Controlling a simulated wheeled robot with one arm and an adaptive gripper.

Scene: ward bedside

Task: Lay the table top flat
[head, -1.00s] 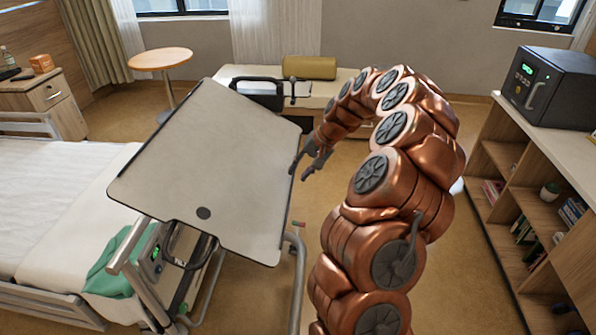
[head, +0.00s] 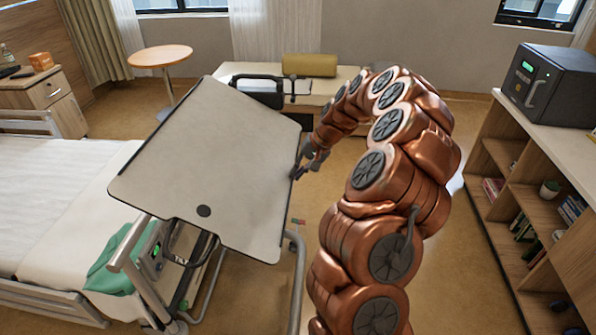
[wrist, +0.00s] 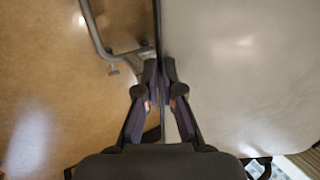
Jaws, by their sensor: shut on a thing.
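The table top (head: 205,165) is a pale grey panel with a dark edge and a round dark spot near its lower edge. It is tilted over the foot end of the bed. My gripper (head: 299,172) is at its right edge in the head view. In the wrist view, the fingers of my gripper (wrist: 161,92) are closed on the table top's edge, one on each side, with the panel (wrist: 240,70) filling the right side. The table's support under the panel is partly hidden.
The bed (head: 55,215) with a green cloth (head: 112,272) is at left. A metal rail (head: 297,280) stands below the panel's right edge. Shelves (head: 520,180) with a dark oven-like box (head: 560,85) stand at right. A bench (head: 310,95) is behind.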

